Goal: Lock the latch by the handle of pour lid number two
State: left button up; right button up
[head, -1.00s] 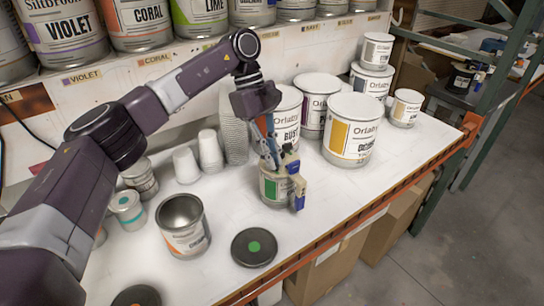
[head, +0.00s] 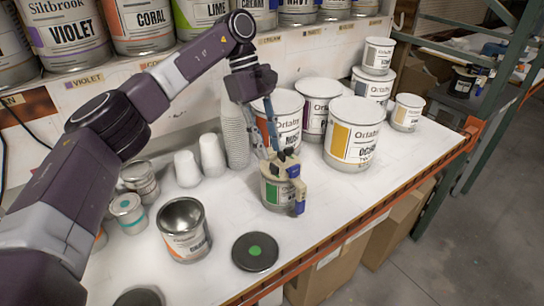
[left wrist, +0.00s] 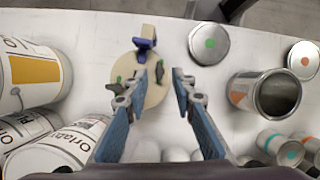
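A cream pour lid (head: 285,163) with blue latch parts sits on a small can with a green label (head: 276,193). It also shows in the left wrist view as a cream disc (left wrist: 152,97), with a blue-and-cream part (left wrist: 145,46) at its far edge and dark-and-green pieces on top. I cannot read a number on it. My left gripper (head: 272,140) is above the lid, pointing down. In the left wrist view its fingers (left wrist: 160,76) are spread over the lid, with a dark piece (left wrist: 161,73) between the tips; contact is unclear. My right gripper is not in view.
A grey lid with a green dot (head: 255,251) lies in front of the can. An open can (head: 185,231) and stacked white cups (head: 212,155) stand to the left. Large paint cans (head: 352,135) stand to the right. The orange table edge (head: 340,229) is close in front.

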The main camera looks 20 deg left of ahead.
pick_arm(q)
jog(key=shift+v, duration=1.75)
